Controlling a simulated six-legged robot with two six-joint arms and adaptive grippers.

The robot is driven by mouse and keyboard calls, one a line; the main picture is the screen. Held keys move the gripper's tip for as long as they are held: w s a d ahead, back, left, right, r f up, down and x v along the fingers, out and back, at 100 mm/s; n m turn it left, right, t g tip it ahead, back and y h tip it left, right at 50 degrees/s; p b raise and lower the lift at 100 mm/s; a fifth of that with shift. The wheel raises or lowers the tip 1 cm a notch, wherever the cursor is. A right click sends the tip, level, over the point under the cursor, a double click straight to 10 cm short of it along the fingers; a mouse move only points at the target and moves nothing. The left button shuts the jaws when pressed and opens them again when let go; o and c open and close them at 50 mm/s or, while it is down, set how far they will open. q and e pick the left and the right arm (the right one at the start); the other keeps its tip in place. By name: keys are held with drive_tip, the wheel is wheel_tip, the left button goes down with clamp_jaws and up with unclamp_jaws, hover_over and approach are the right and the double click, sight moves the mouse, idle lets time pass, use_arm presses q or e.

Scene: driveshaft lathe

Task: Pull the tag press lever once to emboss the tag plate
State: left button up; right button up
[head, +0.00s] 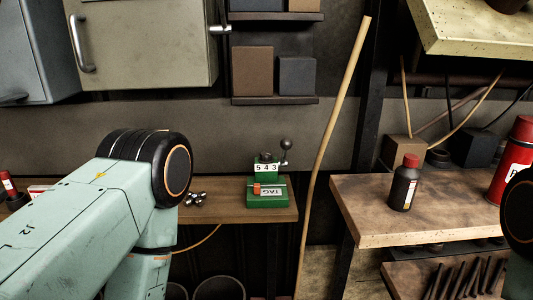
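The green tag press (267,187) stands on a wooden shelf in the middle of the head view. Its top block shows the digits 5 4 3. The lever (286,149), with a dark ball knob, sticks up at the press's right side. A pale tag plate (271,192), marked TAG and seen upside down, lies on the press's front beside a small orange part (257,189). My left arm comes in from the left, and its gripper is out of view. Only a dark piece of my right arm shows at the right edge. Nothing touches the lever.
Several shiny metal balls (196,199) lie on the shelf (228,213) left of the press. A pale wooden pole (333,140) leans just right of it. A brown bottle (404,183) and red cylinder (513,160) stand on the right bench (365,225).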

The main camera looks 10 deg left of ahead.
use_arm(q)
clamp_jaws()
idle(1.4)
